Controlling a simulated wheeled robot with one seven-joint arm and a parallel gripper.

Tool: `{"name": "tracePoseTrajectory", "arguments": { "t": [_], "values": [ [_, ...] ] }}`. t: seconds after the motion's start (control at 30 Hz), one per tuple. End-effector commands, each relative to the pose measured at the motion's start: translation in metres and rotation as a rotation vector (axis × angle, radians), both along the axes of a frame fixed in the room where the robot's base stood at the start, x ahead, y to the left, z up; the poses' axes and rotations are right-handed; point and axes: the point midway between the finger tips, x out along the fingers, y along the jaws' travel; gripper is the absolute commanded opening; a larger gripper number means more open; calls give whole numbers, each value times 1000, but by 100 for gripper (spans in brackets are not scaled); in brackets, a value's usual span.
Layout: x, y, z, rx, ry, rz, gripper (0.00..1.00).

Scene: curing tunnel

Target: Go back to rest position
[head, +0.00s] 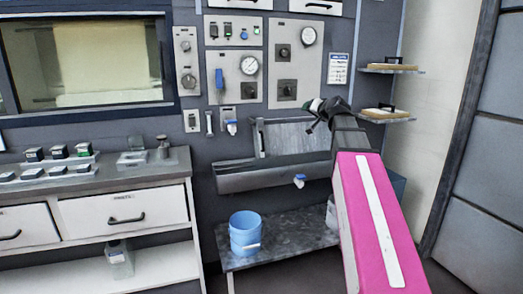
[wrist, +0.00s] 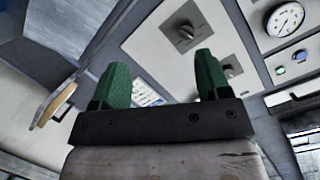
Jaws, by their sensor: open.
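My gripper (wrist: 160,85) shows in the wrist view with its two green fingers spread apart and nothing between them. In the head view my gripper (head: 318,106) is at the end of my pink arm, raised in front of the wall panel, above the grey sink trough (head: 265,177). The fingers are small and dark there. A panel with a black knob (wrist: 186,32) lies beyond the fingers in the wrist view.
A blue bucket (head: 244,233) stands on a low grey bench (head: 280,249). Wall shelves (head: 386,116) hold flat boards right of my gripper. A counter with white drawers (head: 122,211) is at left. Gauges and knobs cover the wall panel (head: 296,60).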

Motion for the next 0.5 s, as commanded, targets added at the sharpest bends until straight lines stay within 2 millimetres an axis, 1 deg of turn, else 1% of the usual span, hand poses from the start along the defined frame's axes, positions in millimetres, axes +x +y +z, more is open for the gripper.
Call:
{"name": "tracePoseTrajectory", "arguments": {
  "t": [0.03,0.17,0.27,0.3,0.37,0.4,0.47,0.5],
  "values": [
    [-2,2,-13,-10,21,4,70],
    [-5,6,-47,-38,82,15,70],
    [-10,10,-82,-65,145,25,70],
    [-13,12,-100,-79,177,31,70],
    [-19,15,-129,-103,229,41,70],
    [-24,18,-148,-120,266,48,70],
    [-32,21,-178,-147,323,59,70],
    [-38,23,-197,-166,360,65,70]
  ]
}}
